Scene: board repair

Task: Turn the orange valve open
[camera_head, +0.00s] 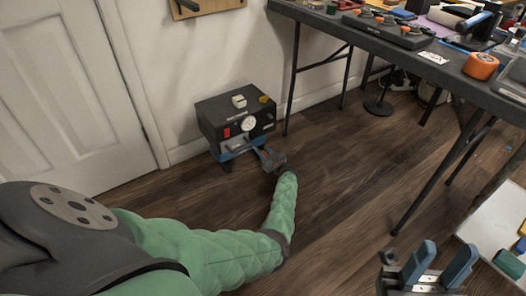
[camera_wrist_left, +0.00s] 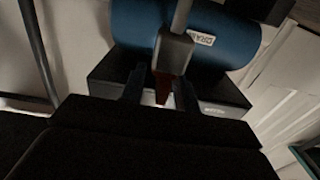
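The orange valve (camera_wrist_left: 163,88) shows in the left wrist view as a small orange-red lever below a grey fitting (camera_wrist_left: 174,48). The fitting sits in front of a blue tank (camera_wrist_left: 135,22) with a label that reads in part "DRA". My left gripper (camera_wrist_left: 160,98) has its two dark fingers apart, one on each side of the lever, with gaps visible. In the head view my left gripper (camera_head: 258,155) is low at the front of a black compressor box (camera_head: 215,107); the valve is hidden there. My right gripper (camera_head: 430,266) is open and empty at the lower right.
The box carries a round gauge (camera_head: 249,124), a red switch (camera_head: 227,132) and a yellow-orange knob (camera_head: 263,99). A dark workbench (camera_head: 395,45) with tools stands at the right. A white door (camera_head: 60,90) is at the left. The wooden floor (camera_head: 340,180) between is clear.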

